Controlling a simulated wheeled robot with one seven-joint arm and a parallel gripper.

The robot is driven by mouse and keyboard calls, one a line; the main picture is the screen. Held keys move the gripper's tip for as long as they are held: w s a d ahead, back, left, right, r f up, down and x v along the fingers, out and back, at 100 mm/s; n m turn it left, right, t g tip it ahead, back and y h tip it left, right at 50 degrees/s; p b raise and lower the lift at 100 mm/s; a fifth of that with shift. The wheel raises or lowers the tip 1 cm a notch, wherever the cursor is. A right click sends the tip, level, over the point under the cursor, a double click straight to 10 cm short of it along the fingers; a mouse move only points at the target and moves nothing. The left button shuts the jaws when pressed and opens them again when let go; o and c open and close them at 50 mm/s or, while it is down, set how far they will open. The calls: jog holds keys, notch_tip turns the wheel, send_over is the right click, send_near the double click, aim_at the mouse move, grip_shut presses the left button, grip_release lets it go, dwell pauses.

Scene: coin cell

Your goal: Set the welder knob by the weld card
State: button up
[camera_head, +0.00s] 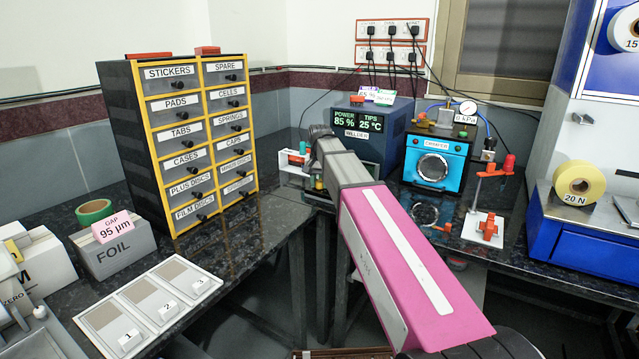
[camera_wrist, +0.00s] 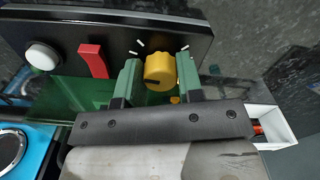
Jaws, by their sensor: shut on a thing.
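The welder (camera_head: 394,128) is a dark blue box at the back; its display (camera_head: 358,133) reads POWER 85 %, TIPS 25 °C. In the wrist view, the yellow welder knob (camera_wrist: 160,74) sits on the black front panel (camera_wrist: 120,22), with white tick marks around it. My gripper (camera_wrist: 158,65) has its green fingers on either side of the knob, shut on it. A dark line shows on the knob's lower side. My arm hides the knob in the head view.
In the wrist view, a red bar (camera_wrist: 92,61) and a white round button (camera_wrist: 43,55) are beside the knob. A blue crimper (camera_head: 437,163) stands right of the welder. A drawer cabinet (camera_head: 180,140) stands left. A white box (camera_wrist: 272,128) is near my gripper's right.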

jog(key=n, duration=0.5)
jog(key=shift+n, duration=0.3)
jog(key=n, duration=0.5)
jog(key=shift+d, duration=0.1)
jog(key=shift+n, duration=0.4)
jog(key=o, duration=0.9)
